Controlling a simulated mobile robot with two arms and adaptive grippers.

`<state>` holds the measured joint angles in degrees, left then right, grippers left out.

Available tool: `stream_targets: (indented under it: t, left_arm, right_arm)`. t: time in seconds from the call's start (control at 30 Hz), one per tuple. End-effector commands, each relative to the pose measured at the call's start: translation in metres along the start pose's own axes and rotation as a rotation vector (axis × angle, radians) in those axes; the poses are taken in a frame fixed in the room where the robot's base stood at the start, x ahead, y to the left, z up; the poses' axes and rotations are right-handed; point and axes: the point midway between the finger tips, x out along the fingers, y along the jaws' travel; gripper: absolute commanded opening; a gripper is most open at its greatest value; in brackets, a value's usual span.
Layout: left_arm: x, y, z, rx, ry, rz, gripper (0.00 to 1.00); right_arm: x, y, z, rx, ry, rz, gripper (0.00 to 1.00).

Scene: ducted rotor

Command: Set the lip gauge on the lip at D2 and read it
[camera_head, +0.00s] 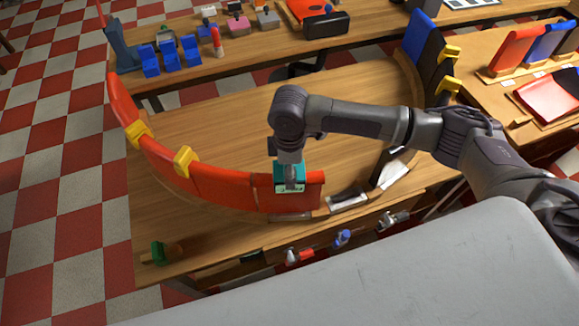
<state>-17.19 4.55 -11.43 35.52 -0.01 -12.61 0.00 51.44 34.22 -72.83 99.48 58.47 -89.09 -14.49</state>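The lip gauge (281,184) is a small teal block with a pale display, at the front of the curved red lip (225,188). It sits at or just over the lip's top edge near the lip's right end; I cannot tell whether it is fully seated. The display is too small to read. My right gripper (291,176) comes down from above and is shut on the gauge, with its fingers partly covering it. No D2 mark is readable. My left gripper is not in view.
Yellow clamps (183,161) sit on the red lip. Black and blue panels (427,50) with yellow clamps stand at the right. A green-headed tool (158,252) lies front left. Blue blocks (168,53) and other parts are on the back bench. The wooden middle is clear.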

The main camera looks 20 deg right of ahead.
Motion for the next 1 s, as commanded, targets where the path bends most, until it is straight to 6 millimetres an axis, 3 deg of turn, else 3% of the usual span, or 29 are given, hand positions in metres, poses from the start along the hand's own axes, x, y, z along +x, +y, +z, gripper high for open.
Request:
stream_targets:
  t: [0.67, 0.7, 0.87, 1.0]
  left_arm:
    - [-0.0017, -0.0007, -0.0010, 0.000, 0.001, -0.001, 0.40]
    - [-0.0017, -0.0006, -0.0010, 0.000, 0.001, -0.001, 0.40]
    - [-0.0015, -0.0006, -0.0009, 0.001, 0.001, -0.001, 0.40]
    - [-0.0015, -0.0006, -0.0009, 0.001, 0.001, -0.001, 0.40]
  right_arm:
    - [0.0051, 0.0003, -0.0003, 0.000, 0.000, 0.001, 0.32]
    - [0.0054, 0.0003, -0.0004, 0.000, 0.001, 0.001, 0.73]
    - [0.0055, 0.0003, -0.0003, 0.000, 0.001, 0.001, 1.00]
    - [0.0056, 0.0002, -0.0002, 0.000, 0.000, 0.001, 1.00]
